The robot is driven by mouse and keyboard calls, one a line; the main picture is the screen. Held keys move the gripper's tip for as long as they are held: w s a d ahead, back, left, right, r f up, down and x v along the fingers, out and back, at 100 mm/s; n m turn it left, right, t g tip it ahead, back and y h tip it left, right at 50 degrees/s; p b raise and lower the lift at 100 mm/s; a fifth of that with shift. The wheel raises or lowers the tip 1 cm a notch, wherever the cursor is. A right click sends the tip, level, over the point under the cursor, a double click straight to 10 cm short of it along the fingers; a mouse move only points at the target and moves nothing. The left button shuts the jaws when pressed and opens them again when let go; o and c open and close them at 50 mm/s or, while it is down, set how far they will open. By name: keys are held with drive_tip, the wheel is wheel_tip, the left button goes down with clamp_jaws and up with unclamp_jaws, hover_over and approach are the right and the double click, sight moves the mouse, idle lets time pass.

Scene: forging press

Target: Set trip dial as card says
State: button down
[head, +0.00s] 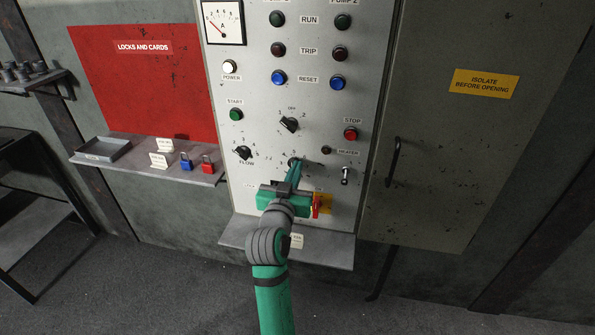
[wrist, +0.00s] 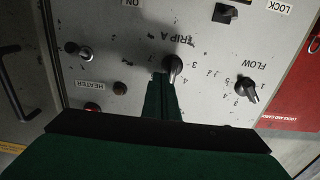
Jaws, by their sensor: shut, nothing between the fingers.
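The trip dial (wrist: 174,66) is a black knob under the upside-down label "TRIP A" in the wrist view, with numbers around it. In the head view the dial (head: 292,161) is low on the grey panel, partly behind my fingers. I cannot tell its setting. My gripper (head: 294,168) is shut and empty, its green fingertips at the dial. In the wrist view the fingertips (wrist: 160,76) overlap the knob's side; I cannot tell if they touch. A small white card (head: 297,240) stands on the ledge below; its writing is unreadable.
The flow knob (head: 243,152) is left of the dial. The heater lamp (head: 326,150) and a toggle switch (head: 345,175) are right. A red handle (head: 316,205) is close beside my gripper. The left shelf (head: 205,179) holds padlocks, cards and a tray.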

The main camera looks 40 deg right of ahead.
drive_tip(key=shift+w+a, duration=0.3)
drive_tip(key=shift+w, duration=0.05)
idle(0.8)
drive_tip(key=shift+w+a+f, duration=0.15)
drive_tip(key=shift+f, duration=0.05)
idle(0.5)
drive_tip(key=shift+r, duration=0.1)
drive_tip(key=v, duration=0.8)
drive_tip(key=shift+r, duration=0.3)
idle(0.6)
